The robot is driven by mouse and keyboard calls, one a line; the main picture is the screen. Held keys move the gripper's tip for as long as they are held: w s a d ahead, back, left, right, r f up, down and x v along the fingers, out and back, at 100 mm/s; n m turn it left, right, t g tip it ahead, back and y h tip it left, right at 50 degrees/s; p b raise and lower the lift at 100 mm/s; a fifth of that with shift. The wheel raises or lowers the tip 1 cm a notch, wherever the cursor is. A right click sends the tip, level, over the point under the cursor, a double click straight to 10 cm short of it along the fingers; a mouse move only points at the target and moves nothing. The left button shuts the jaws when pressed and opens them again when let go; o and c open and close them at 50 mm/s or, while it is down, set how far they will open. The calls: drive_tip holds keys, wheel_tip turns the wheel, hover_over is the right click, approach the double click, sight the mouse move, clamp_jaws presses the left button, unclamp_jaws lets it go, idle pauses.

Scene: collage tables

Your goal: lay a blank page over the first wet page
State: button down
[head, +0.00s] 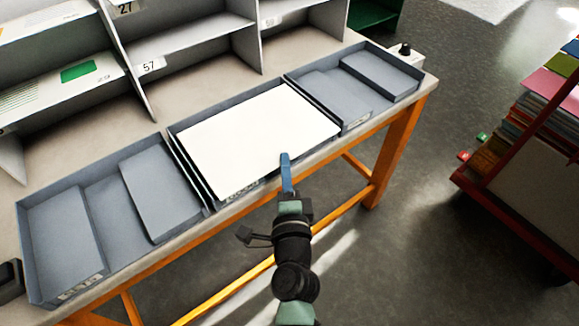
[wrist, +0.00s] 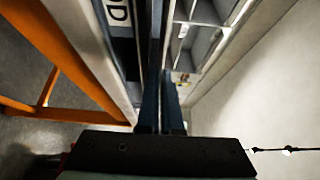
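A blank white page (head: 258,135) lies flat in the middle grey tray (head: 178,158) on the table. Whether it is wet, or one sheet or several, I cannot tell. My gripper (head: 285,160) is at the front edge of this tray, its blue fingertips overlapping the page's front edge in the head view. In the wrist view my gripper's fingers (wrist: 161,100) stand close together, with no page visible between them. Whether the fingertips touch the page or tray is unclear. No other loose page shows in the trays.
A left grey tray (head: 110,258) and a right grey tray (head: 352,118) flank the middle one; both show grey raised panels. Grey shelving (head: 195,45) stands behind. An orange-legged table (head: 395,150) carries the trays. A red rack of coloured sheets (head: 535,115) stands right, across open floor.

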drive_tip(key=shift+f+b, duration=0.3)
drive_tip(key=shift+f, duration=0.3)
drive_tip(key=c, duration=1)
unclamp_jaws()
drive_tip(key=shift+s, duration=0.1)
